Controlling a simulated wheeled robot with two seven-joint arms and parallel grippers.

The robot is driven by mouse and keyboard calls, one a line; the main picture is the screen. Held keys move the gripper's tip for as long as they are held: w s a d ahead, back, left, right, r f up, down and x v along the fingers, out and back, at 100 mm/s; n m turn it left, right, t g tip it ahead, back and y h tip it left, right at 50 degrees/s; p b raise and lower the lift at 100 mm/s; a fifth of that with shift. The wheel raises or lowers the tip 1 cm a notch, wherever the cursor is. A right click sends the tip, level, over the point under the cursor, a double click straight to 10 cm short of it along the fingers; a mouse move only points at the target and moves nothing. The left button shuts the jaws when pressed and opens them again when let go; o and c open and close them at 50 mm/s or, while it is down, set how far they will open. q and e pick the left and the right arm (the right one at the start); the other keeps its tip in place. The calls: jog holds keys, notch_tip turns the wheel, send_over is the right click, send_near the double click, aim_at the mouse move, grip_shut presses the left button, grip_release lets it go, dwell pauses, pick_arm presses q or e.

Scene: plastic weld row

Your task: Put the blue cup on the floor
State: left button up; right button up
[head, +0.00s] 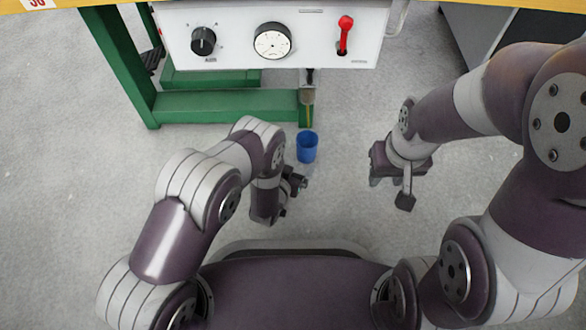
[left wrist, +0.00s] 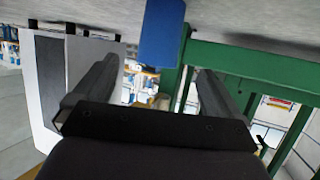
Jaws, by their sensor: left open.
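The blue cup (head: 307,147) is in front of the green bench leg in the head view, with its open top up. It appears to stand on the grey floor. My left gripper (head: 296,184) is just on the near side of the cup, apart from it. In the left wrist view, which is upside down, the cup (left wrist: 162,38) shows beyond and between the two spread fingers of the left gripper (left wrist: 158,68). The cup runs out of that frame at the top. My right gripper (head: 396,182) hangs to the right of the cup, away from it; its jaw opening is unclear.
A green bench frame (head: 205,106) carries a white panel (head: 215,18) with a black knob, a dial and a red lever (head: 345,33). A thin yellowish nozzle-like part hangs above the cup. A grey cabinet (head: 470,35) stands at back right. Floor at left is clear.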

pick_arm(q)
jog(key=a+r+n+g+y, duration=0.1)
jog(key=a+r+g+y, duration=0.15)
jog(key=a+r, duration=0.45)
jog(key=a+r+n+g+y, duration=0.1)
jog(key=a+r+g+y, duration=0.15)
jog(key=r, duration=0.75)
jog(key=s+a+r+n+g, duration=0.1)
jog(key=s+a+r+g, duration=0.2)
jog(key=s, duration=0.6)
jog(key=s+a+r+n+g, duration=0.1)
jog(key=s+a+r+g, duration=0.2)
jog(key=s+a+r, duration=0.3)
jog(key=s+r, duration=0.2)
jog(key=s, duration=0.2)
jog(key=shift+s+a, duration=0.25)
jog(key=shift+a, duration=0.15)
pick_arm(e)
jog(key=shift+s+a, duration=0.1)
jog(key=shift+s, duration=0.15)
pick_arm(q)
jog(key=shift+r, duration=0.1)
jog(key=shift+c, duration=0.3)
